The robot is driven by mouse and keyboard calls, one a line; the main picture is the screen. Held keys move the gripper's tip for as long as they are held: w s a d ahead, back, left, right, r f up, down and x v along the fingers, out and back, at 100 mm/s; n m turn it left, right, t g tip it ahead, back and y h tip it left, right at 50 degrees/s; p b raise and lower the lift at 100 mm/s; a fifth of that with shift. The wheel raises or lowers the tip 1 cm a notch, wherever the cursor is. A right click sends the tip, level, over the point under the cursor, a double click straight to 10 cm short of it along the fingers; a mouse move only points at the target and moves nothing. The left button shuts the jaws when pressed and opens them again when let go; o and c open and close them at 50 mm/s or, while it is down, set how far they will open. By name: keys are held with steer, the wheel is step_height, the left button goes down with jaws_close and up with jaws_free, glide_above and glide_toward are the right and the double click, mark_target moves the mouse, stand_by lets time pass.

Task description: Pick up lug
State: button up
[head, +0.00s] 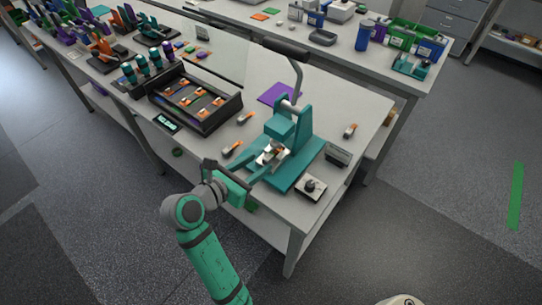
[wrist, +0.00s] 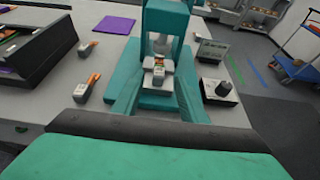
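Small grey-and-orange pieces, which look like the lugs, lie around a teal hand press (head: 291,130). One lug (wrist: 158,72) sits on the press's seat, below its ram; in the head view it is small and partly covered. Two more loose lugs (head: 232,149) (head: 245,117) lie on the bench left of the press, and another lug (head: 349,130) lies to its right. My gripper (head: 263,163) is in front of the press. Its two teal fingers are apart, one on each side of the seated lug in the wrist view, with nothing visibly gripped.
A black tray (head: 211,128) with orange-tipped pieces and a small display stands left. A box with a black knob (head: 311,187) and a dark display stand (head: 338,155) are close right of the press. A purple mat (head: 279,94) lies behind it. Bare bench extends at the back right.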

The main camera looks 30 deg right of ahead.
mark_target(268, 157)
steer(key=shift+x, duration=2.6)
steer(key=shift+w, duration=0.1)
jaws_close()
